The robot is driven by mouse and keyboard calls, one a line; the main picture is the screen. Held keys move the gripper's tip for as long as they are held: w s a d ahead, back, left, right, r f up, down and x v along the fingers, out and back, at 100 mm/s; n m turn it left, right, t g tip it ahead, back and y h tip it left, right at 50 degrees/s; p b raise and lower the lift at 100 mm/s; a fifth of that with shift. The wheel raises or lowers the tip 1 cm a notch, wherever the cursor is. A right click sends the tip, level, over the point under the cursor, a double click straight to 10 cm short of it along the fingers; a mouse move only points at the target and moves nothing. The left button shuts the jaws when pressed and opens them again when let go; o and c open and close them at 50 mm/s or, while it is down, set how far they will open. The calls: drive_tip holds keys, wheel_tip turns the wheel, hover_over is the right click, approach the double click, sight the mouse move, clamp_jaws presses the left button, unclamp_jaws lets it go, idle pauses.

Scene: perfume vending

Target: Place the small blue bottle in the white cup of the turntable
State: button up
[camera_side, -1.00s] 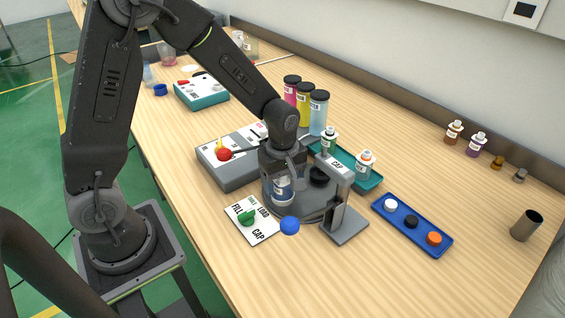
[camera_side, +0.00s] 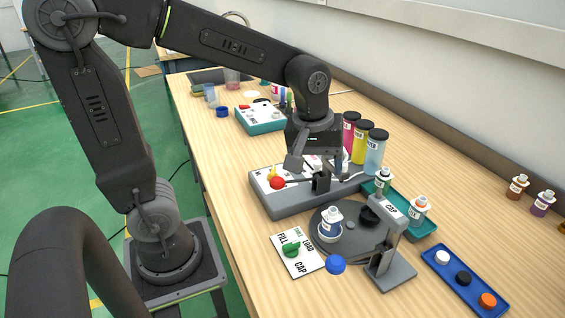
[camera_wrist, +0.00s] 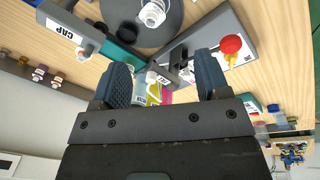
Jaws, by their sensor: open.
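The small blue bottle (camera_side: 329,224), with a white neck and a white label, stands upright on the dark round turntable (camera_side: 342,249). A pale rim shows around its base, so it appears to sit in the white cup (camera_side: 328,237), which it mostly hides. In the wrist view the bottle (camera_wrist: 152,13) is at the top edge, on the turntable (camera_wrist: 165,35). My gripper (camera_side: 316,168) is open and empty, above and behind the bottle and apart from it. In the wrist view its two fingers (camera_wrist: 164,82) are spread with no object held between them.
The CAP post (camera_side: 390,245) stands at the turntable's right. A grey box with a red knob (camera_side: 278,183) lies behind left. Tall coloured cylinders (camera_side: 361,146) and a teal tray (camera_side: 424,227) are behind right. A blue cap tray (camera_side: 463,279) and a blue ball (camera_side: 335,264) are in front.

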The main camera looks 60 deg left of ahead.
drive_tip(key=s+r+m+t, duration=0.3)
drive_tip(key=s+m, duration=0.7)
drive_tip(key=shift+r+m+t, duration=0.2)
drive_tip(key=shift+m+t, duration=0.1)
drive_tip(key=shift+d, duration=0.1)
drive_tip(key=shift+c, duration=0.3)
